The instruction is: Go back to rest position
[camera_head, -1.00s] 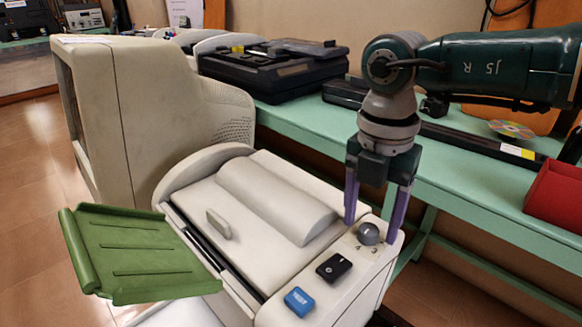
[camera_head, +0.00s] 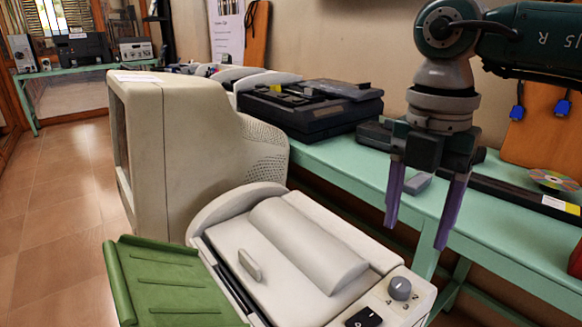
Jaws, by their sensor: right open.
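My right gripper (camera_head: 418,222) hangs from the arm that comes in from the upper right. Its two purple fingers point down and stand apart with nothing between them. It is above and behind the grey knob (camera_head: 400,288) on the cream machine (camera_head: 290,262), clear of the knob. The knob sits on the machine's right panel beside printed numbers. A black switch (camera_head: 364,318) is partly cut off at the bottom edge. My left gripper is not in view.
A green tray (camera_head: 170,285) juts from the machine's left side. A big cream monitor (camera_head: 180,140) stands behind it. The green table (camera_head: 350,165) along the wall bears a black device (camera_head: 310,106) and a disc (camera_head: 553,180). Open floor (camera_head: 60,210) lies at left.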

